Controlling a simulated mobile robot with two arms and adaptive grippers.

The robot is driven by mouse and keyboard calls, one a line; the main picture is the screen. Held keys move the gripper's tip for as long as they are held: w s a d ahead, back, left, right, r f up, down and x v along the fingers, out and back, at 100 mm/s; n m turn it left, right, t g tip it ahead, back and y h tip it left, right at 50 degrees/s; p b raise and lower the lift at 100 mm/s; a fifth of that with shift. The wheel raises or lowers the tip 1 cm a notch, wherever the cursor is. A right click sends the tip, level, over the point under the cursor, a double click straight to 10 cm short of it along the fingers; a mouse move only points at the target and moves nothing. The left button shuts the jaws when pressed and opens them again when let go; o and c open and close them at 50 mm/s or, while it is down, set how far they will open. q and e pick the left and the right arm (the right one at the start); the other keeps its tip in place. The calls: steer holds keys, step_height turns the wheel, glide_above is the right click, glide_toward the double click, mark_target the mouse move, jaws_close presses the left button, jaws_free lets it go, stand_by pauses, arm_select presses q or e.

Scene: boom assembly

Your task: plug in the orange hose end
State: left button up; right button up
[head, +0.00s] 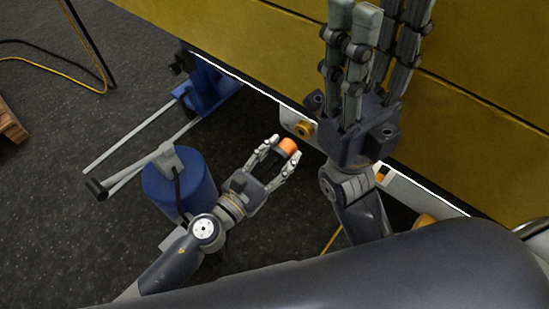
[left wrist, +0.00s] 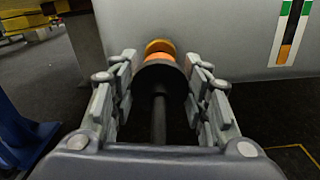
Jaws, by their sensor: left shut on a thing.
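My left gripper (head: 285,158) is shut on the orange hose end (head: 288,146), a black cylinder with an orange tip. The orange tip points up and to the right, toward a brass-coloured round socket (head: 303,129) on the pale lower strip of the yellow machine. In the left wrist view the hose end (left wrist: 160,76) sits between the fingers, with its black hose (left wrist: 158,120) running back to the palm. The socket (left wrist: 159,46) shows just beyond it, nearly in line. I cannot tell whether they touch. My right gripper (head: 378,55) is raised, empty, its fingers extended and apart.
The yellow machine (head: 230,35) fills the upper right. A blue cylinder (head: 180,184) with a grey bar stands left of my left gripper. A blue stand (head: 212,88) is behind it. A wooden pallet (head: 10,125) lies far left.

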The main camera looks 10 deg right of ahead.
mark_target(291, 144)
arm_select(q)
steer(key=shift+x, duration=1.7)
steer(key=shift+w+d+r, duration=0.1)
steer(key=shift+w+d, duration=0.15)
steer(key=shift+d, duration=0.1)
stand_by(1.0)
steer(key=o, duration=1.1)
steer(key=shift+c, duration=0.2)
steer(key=v, duration=1.2)
